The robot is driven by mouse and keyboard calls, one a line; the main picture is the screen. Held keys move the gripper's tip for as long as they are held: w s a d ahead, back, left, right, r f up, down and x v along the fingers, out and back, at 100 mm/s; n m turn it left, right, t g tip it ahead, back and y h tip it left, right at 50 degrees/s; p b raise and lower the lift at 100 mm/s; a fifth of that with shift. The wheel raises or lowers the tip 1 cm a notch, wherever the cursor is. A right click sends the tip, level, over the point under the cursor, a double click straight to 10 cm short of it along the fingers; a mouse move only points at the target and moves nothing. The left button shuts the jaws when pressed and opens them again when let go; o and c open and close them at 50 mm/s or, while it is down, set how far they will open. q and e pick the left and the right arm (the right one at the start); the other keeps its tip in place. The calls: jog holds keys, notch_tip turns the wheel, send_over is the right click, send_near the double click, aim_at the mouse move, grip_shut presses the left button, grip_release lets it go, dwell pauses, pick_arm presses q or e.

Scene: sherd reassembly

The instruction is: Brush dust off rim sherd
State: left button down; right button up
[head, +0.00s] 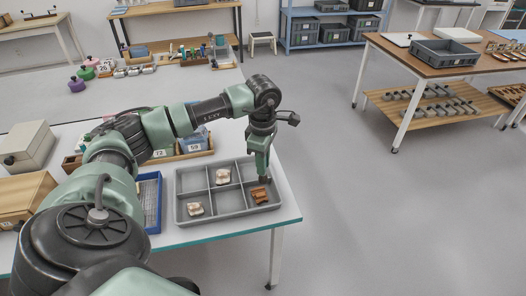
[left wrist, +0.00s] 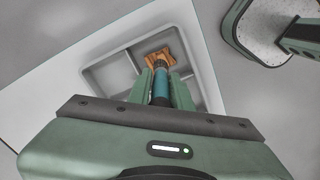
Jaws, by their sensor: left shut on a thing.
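A grey divided tray (head: 228,217) lies near the front right corner of the white table. An orange-brown sherd (head: 260,196) lies in its front right compartment; it also shows in the left wrist view (left wrist: 157,59). Two cream sherds lie in other compartments, one at the back middle (head: 222,177) and one at the front left (head: 195,209). My left gripper (head: 263,173) is over the tray's right side, shut on a brush with a blue handle (left wrist: 160,87). The brush points at the orange-brown sherd; I cannot tell whether its tip touches it. My right gripper is out of view.
A blue tray (head: 158,219) stands left of the grey tray. Boxes (head: 27,148) fill the table's left side. The floor right of the table (head: 380,220) is clear.

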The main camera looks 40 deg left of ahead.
pick_arm(q)
jog(key=shift+r, duration=0.25)
jog(key=shift+r+p, duration=0.9)
jog(key=shift+r, duration=0.6)
